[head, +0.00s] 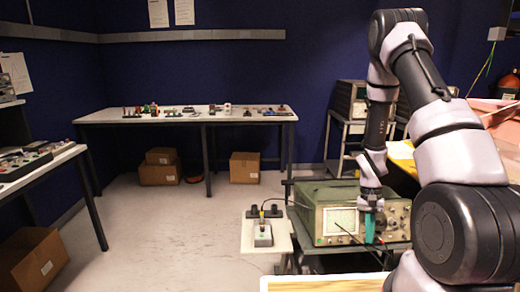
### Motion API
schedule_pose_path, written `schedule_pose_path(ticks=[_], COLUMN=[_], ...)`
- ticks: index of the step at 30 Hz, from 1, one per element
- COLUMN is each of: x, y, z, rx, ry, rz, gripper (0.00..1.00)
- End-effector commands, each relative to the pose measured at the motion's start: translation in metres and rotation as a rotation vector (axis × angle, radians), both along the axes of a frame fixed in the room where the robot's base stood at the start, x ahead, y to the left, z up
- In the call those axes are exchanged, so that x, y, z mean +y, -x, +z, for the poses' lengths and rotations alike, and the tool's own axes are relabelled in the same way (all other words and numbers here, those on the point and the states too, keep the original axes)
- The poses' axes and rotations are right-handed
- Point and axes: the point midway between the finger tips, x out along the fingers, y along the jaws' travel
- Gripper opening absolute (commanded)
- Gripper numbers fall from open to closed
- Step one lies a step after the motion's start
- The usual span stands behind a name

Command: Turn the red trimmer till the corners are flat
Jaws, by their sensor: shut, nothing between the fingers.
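The green oscilloscope (312,196) stands on a dark cart, its front face with a lit screen (340,222) turned toward me. The trace on the screen is too small to read. My gripper (369,238) points down with shut, empty teal fingers in front of the scope's face, just right of the screen. It hides part of the panel; I cannot tell if it touches it. A small grey device (263,236) with a greenish top and dark parts sits on a white side shelf left of the scope. I cannot make out a red trimmer.
Dark leads run near the scope's front. A white bench (190,117) with small items stands at the back, cardboard boxes (244,167) below it. Another bench (40,165) is at left. The pale floor between is free. A yellow-topped table lies behind my arm at right.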

Motion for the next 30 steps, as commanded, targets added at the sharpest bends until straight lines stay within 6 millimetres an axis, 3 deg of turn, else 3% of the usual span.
schedule_pose_path(ticks=[23, 30], x=[-0.003, -0.002], y=[0.008, 0.0], z=[0.004, 0.028], rx=[-0.005, -0.007], ry=[0.001, 0.002], rz=[0.001, 0.002], gripper=[0.0, 0.0])
